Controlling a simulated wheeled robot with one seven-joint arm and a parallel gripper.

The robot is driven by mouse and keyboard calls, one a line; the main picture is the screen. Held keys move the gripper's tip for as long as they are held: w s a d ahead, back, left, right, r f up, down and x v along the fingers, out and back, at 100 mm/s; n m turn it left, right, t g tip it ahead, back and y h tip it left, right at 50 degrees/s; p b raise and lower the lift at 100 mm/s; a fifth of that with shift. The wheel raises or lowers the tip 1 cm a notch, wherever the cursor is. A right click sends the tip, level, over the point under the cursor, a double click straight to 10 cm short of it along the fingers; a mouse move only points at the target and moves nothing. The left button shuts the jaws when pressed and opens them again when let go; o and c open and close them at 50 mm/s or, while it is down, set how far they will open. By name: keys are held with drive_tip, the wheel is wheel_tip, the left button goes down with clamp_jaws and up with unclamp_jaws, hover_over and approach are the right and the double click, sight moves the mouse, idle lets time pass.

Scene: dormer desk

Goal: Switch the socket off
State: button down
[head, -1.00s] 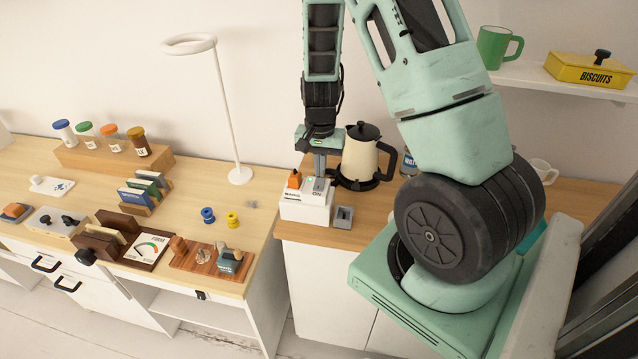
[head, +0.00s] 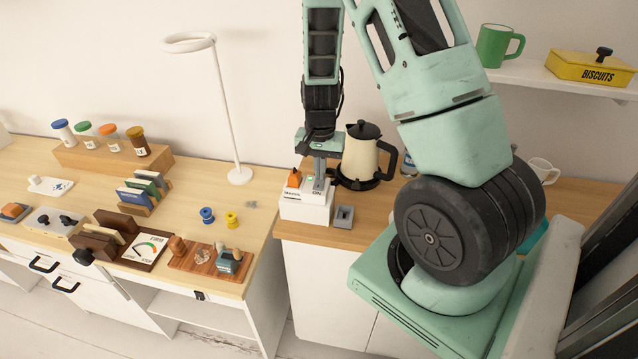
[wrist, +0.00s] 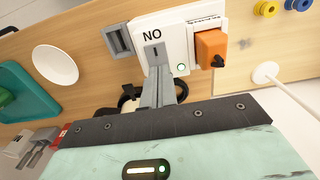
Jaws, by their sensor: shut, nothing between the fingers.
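The socket (head: 300,210) is a white box at the left end of the right-hand counter. An orange plug (head: 294,177) sits in it, and the word ON is printed by its switch. In the wrist view the socket (wrist: 195,25) appears upside down, with a small lit green lamp beside the orange plug (wrist: 211,48). My gripper (head: 319,187) points down over the switch end, shut and empty. In the wrist view its fingertips (wrist: 156,70) lie close over the switch and hide part of it. I cannot tell whether they touch it.
A cream kettle (head: 360,158) stands close behind and right of the socket. A small grey holder (head: 344,216) stands just right of it. The wooden desk (head: 110,180) at left bears a lamp (head: 238,175), spools and small items.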

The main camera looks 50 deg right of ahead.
drive_tip(key=shift+f, duration=0.25)
drive_tip(key=shift+r+p, duration=2.8)
drive_tip(key=shift+r, duration=0.75)
